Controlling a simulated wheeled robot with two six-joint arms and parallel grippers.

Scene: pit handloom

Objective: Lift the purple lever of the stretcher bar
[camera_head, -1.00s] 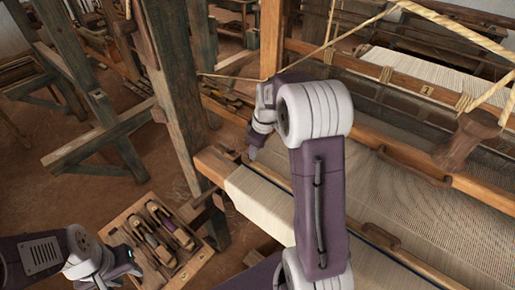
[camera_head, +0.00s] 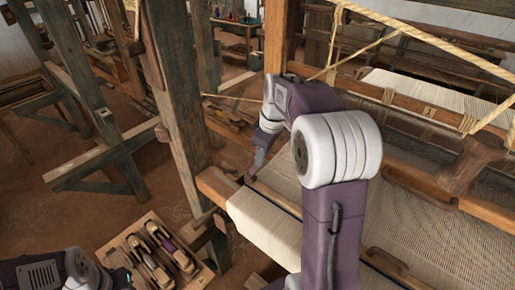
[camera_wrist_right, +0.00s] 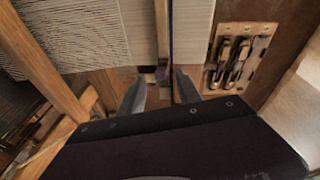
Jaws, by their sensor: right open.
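The stretcher bar (camera_head: 283,205) is a thin strip with a dark blue edge lying across the pale cloth. In the right wrist view it (camera_wrist_right: 163,25) runs from the top down to between my fingers. A small purplish piece (camera_wrist_right: 161,73), seemingly the lever, sits at its near end. My right gripper (camera_head: 249,176) is at the cloth's left edge in the head view. In the right wrist view, my right gripper (camera_wrist_right: 160,90) is open and empty, its fingers on either side of the purplish piece; contact cannot be told. My left gripper (camera_head: 118,279) is at lower left, its jaws unclear.
A wooden tray (camera_head: 207,272) with several shuttles stands left of the cloth beam; the tray (camera_wrist_right: 268,32) also shows at the wrist view's upper right. A thick loom post (camera_head: 180,100) rises left of my right gripper. Ropes (camera_head: 430,40) hang over the loom.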

